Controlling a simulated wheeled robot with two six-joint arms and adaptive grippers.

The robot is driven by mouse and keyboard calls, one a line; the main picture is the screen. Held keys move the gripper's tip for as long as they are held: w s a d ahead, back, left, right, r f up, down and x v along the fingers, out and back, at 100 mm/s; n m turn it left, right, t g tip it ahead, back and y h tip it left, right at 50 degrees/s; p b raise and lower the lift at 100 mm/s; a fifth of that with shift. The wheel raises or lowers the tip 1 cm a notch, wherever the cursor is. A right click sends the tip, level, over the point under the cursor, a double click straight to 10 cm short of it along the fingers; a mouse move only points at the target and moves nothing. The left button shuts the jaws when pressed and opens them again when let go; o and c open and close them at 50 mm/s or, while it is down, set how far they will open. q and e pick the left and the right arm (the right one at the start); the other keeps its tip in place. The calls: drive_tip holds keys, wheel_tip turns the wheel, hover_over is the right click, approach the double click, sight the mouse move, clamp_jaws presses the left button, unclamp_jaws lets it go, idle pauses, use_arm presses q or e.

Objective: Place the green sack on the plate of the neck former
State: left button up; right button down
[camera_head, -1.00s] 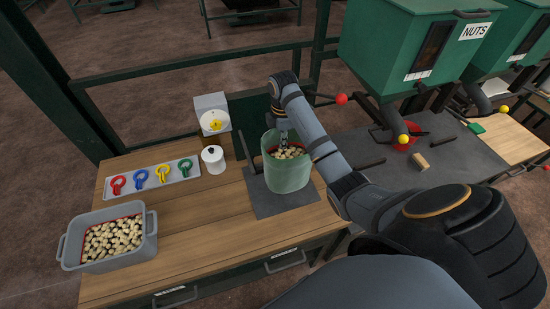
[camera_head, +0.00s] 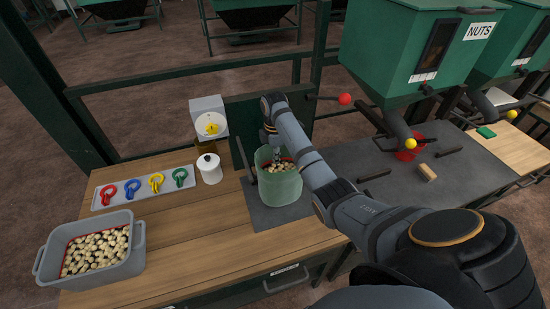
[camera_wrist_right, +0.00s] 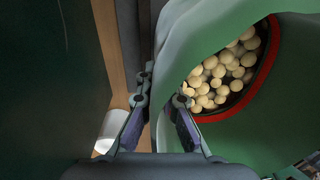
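The green sack (camera_head: 280,188) is open at the top and full of pale nuts, seen in the head view. I cannot tell whether the sack's bottom touches the plate. My right gripper (camera_head: 276,155) is at the sack's rim. In the right wrist view the gripper (camera_wrist_right: 160,97) has its fingers on either side of the sack's wall, with nuts (camera_wrist_right: 222,75) and a red inner band beside them. My left gripper is out of view.
A grey bin of nuts (camera_head: 128,262), a tray (camera_head: 188,194) with coloured clips, a white pot (camera_head: 209,168) and a dial scale (camera_head: 208,116) are to the left. Green hoppers (camera_head: 415,55) overhang a dark bench at right. A red-knobbed lever (camera_head: 344,99) sticks out behind my arm.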

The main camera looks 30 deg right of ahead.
drive_tip(key=shift+r, duration=0.1)
drive_tip(key=c, duration=2)
unclamp_jaws()
drive_tip(key=o, duration=0.5)
wheel_tip(320, 180, up, 6)
drive_tip(key=shift+w+f+p, duration=0.1)
drive_tip(key=shift+p, duration=0.2)
wheel_tip(320, 180, up, 6)
drive_tip(key=p, duration=0.5)
drive_tip(key=shift+p, duration=0.35)
drive_tip(key=shift+w, duration=0.1)
